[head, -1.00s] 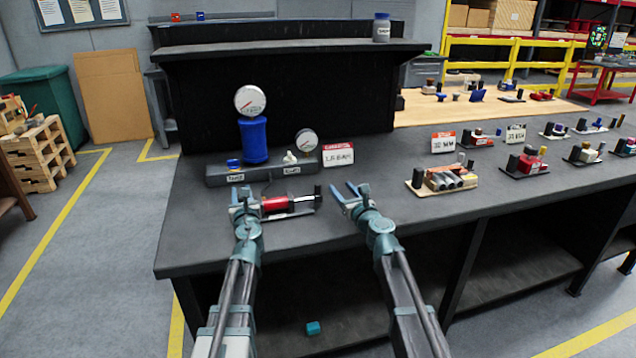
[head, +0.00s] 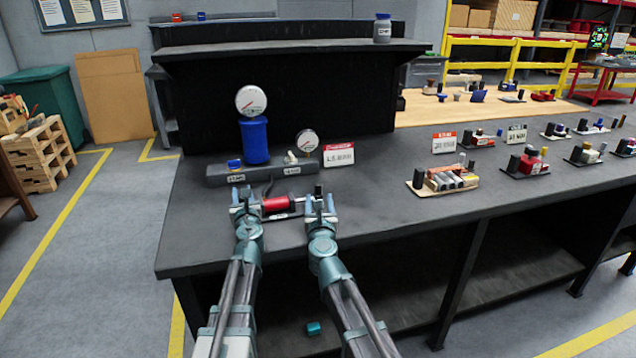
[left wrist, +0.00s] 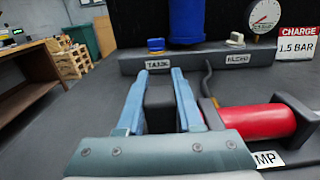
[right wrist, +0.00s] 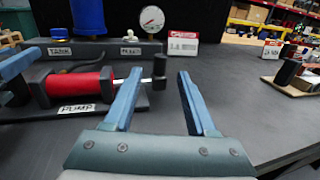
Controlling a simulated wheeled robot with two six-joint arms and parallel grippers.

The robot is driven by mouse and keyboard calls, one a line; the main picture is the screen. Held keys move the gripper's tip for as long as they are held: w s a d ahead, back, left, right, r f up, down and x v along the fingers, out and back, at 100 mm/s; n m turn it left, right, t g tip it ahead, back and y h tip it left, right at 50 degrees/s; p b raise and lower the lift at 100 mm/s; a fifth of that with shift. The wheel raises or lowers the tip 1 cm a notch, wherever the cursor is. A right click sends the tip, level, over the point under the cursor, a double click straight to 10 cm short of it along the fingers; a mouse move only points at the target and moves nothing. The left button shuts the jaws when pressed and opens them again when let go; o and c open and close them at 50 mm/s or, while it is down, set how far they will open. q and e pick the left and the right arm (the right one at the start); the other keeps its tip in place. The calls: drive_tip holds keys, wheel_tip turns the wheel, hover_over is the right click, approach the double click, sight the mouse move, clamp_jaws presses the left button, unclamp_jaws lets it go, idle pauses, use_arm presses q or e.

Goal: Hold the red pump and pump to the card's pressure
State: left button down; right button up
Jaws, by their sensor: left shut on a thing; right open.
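The red pump (head: 277,204) lies on its base in front of the manifold block. It also shows in the right wrist view (right wrist: 80,88), with a "PUMP" label. My left gripper (head: 244,195) is shut on the black block (left wrist: 160,100) at the pump's left end. My right gripper (right wrist: 154,75) is open at the pump's right end, with the black rod handle (right wrist: 160,66) between its fingertips in view. The rod shows extended from the red body. The card (left wrist: 297,43) reads "CHARGE 1.5 BAR". The small gauge (left wrist: 264,16) has a red needle; its reading is too small to tell.
A blue tank (head: 255,140) carries a larger gauge (head: 251,101). A blue knob (left wrist: 155,45) sits over the "TANK" label; a pale knob (head: 290,157) is to its right. A wooden-based assembly (head: 443,181) stands further right. The bench between is clear.

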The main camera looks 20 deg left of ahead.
sight(318, 193)
drive_tip(key=x, duration=1.1)
clamp_jaws()
idle(1.1)
